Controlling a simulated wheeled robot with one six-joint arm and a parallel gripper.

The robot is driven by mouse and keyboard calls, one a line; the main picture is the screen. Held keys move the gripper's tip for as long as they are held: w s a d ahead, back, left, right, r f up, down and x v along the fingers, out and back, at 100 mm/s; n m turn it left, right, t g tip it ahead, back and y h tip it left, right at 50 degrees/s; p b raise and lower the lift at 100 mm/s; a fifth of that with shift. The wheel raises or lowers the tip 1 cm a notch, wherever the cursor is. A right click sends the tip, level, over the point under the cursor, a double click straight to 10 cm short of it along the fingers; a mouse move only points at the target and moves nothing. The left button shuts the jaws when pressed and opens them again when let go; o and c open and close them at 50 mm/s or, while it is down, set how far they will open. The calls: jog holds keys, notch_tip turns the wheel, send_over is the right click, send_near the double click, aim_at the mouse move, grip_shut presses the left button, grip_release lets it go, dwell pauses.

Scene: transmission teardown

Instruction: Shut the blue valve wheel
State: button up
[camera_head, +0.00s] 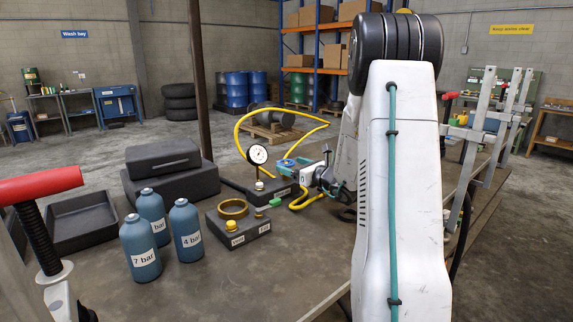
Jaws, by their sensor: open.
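The blue valve wheel (287,163) shows as a small blue ring near the middle of the table, behind and right of a round white pressure gauge (257,154). My gripper (305,172) is at the end of my white arm, just right of the wheel and very close to it. Its jaws are open, but the fingertips are small and partly hidden. I cannot tell whether they touch the wheel or are around it. The wheel's far side and its stem are hard to see.
Three blue bottles (150,211) stand at the front left, near a black tray (81,222) and dark cases (166,172). A block with a brass ring (233,209) sits nearer than the wheel. A yellow hose (240,127) loops beside it. My arm hides much of the right.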

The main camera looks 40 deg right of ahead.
aim_at(282, 161)
jog(key=shift+s+d, duration=0.1)
jog(key=shift+s, duration=1.8)
jog(key=shift+n+y, duration=0.5)
jog(key=shift+y, duration=0.3)
jog(key=w, duration=0.9)
jog(key=shift+a+f, duration=0.25)
jog(key=c, duration=1)
